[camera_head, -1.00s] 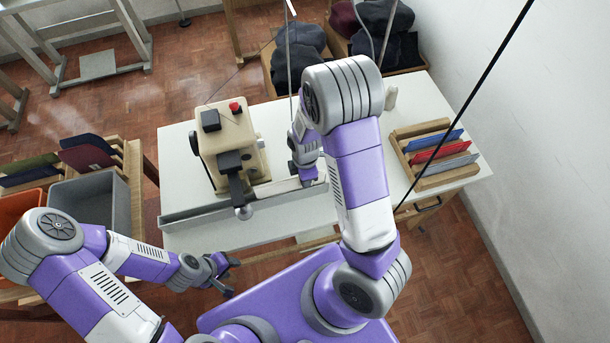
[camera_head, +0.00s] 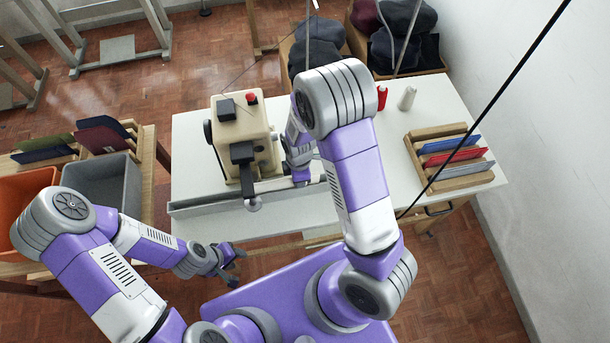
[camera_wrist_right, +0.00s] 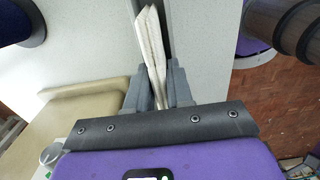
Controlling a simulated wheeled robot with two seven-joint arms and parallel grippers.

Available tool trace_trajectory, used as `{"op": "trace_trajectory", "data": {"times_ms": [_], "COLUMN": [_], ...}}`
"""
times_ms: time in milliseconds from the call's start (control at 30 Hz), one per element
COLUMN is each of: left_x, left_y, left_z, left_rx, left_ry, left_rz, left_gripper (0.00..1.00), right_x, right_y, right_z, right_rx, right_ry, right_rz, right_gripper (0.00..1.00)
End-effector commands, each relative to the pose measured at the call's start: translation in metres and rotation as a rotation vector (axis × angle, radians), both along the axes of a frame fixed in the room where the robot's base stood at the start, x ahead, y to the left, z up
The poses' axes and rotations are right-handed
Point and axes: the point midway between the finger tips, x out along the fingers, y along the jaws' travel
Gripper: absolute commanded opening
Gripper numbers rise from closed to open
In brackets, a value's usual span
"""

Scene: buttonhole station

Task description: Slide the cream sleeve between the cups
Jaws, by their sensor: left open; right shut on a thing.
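The cream sleeve (camera_wrist_right: 152,45) is a thin, folded, pale strip in the right wrist view. My right gripper (camera_wrist_right: 158,88) is shut on its near end, and the sleeve points away from the fingers along a grey channel. In the head view my right gripper (camera_head: 301,178) is low over the table beside the beige machine (camera_head: 240,140), partly hidden by my arm; the sleeve cannot be made out there. My left gripper (camera_head: 234,262) is open and empty, in front of the table's left part. I cannot make out the cups in either view.
A grey channel (camera_head: 205,205) runs along the white table's (camera_head: 385,150) front. A wooden rack (camera_head: 445,180) with coloured pieces stands at the right, a red spool (camera_head: 382,97) and white spool (camera_head: 407,98) behind. Orange (camera_head: 20,190) and grey (camera_head: 105,185) bins are at the left.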

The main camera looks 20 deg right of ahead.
Motion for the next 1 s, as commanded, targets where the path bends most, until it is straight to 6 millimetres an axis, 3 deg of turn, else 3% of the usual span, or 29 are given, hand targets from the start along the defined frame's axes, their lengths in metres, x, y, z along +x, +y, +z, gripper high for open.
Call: {"op": "trace_trajectory", "data": {"times_ms": [467, 500, 700, 1000], "left_x": [-0.0001, -0.0001, -0.0001, -0.0001], "left_y": [-0.0001, -0.0001, -0.0001, 0.0], "left_z": [0.0004, 0.0004, 0.0004, 0.0012], "left_rx": [0.0, 0.0, 0.0, 0.0], "left_ry": [0.0, 0.0, 0.0, 0.0], "left_rz": [0.0, 0.0, 0.0, 0.0], "left_gripper": [0.43, 0.43, 0.43, 0.43], "right_x": [0.0012, 0.0012, 0.0012, 0.0013], "right_y": [0.0058, 0.0058, 0.0057, 0.0057], "right_z": [0.0, 0.0, 0.0, 0.0026], "right_rx": [0.0, 0.0, 0.0, 0.0], "right_ry": [0.0, 0.0, 0.0, 0.0], "right_rz": [0.0, 0.0, 0.0, 0.0], "right_gripper": [0.0, 0.23, 0.51, 0.51]}}
